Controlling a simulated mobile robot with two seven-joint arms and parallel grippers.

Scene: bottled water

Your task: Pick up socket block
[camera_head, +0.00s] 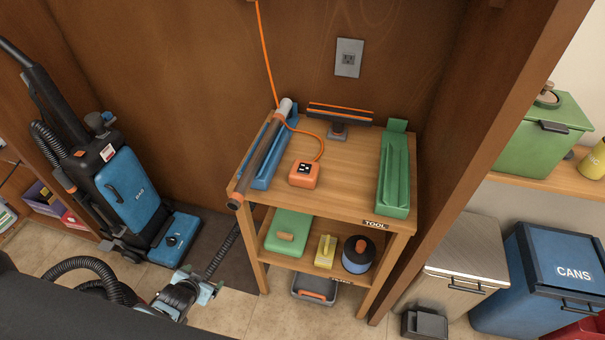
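The socket block (304,174) is a small orange block with a dark socket face. It lies on the top of the wooden tool stand (345,187), near the middle. An orange cord (268,70) hangs down in front of the brown wall and loops across the stand top to the block. The block's top is uncovered, and nothing holds it. I cannot make out either of my grippers in the head view.
A blue tray (266,172) with a grey tube (265,150) lies left of the block; a green tray (395,178) lies right. A black-orange tool (340,112) stands behind. Vacuum cleaners (135,200) stand left; a wooden post (470,150) and bins (550,278) are right.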

